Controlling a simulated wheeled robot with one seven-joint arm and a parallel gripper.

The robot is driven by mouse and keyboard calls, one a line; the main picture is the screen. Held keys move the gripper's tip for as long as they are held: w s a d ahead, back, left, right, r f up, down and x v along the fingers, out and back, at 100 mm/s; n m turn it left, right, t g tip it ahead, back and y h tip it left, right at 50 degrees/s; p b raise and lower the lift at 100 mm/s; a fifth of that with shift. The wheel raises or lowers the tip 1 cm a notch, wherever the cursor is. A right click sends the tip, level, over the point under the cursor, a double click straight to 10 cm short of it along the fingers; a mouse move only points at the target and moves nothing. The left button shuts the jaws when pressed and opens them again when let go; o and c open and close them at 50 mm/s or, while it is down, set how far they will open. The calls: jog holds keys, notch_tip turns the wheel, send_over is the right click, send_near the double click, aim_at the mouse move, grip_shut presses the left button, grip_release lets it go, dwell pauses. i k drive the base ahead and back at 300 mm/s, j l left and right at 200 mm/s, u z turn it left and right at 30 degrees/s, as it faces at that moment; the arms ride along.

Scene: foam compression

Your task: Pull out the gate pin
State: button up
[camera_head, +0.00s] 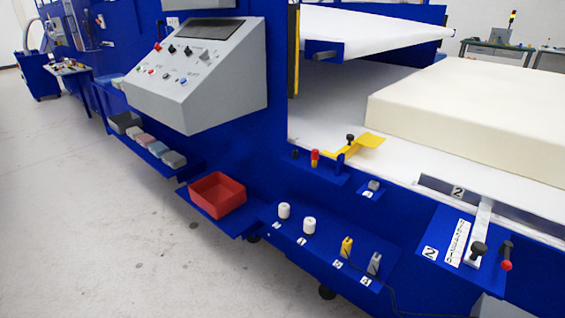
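A dark pin-like piece with a red ball end (506,264) sits at the right end of a blue bracket (440,222) at the lower right; it looks like the gate pin, but I cannot be sure. Left of it is a light metal bar (481,222) with a black knob (478,250) at its near end. Behind the bar runs a dark grey rail (457,192) with a "2" label. Another small red-topped piece (315,158) stands on a ledge near a yellow bracket (352,146). My gripper is not in view.
A thick cream foam block (470,110) lies on the white machine bed. White knobs (309,225), a yellow piece (347,247) and a grey piece (374,263) stand on a blue shelf. A red bin (217,195) and grey control panel (200,75) are left. Floor at lower left is clear.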

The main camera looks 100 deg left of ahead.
aim_at(315, 153)
jog(key=u, duration=3.55)
jog(key=i+j+z, duration=0.35)
jog(key=j, duration=0.25)
jog(key=i+j+z, duration=0.4)
jog(key=j, duration=0.3)
jog(key=i+j+z, duration=0.15)
jog(key=j, duration=0.2)
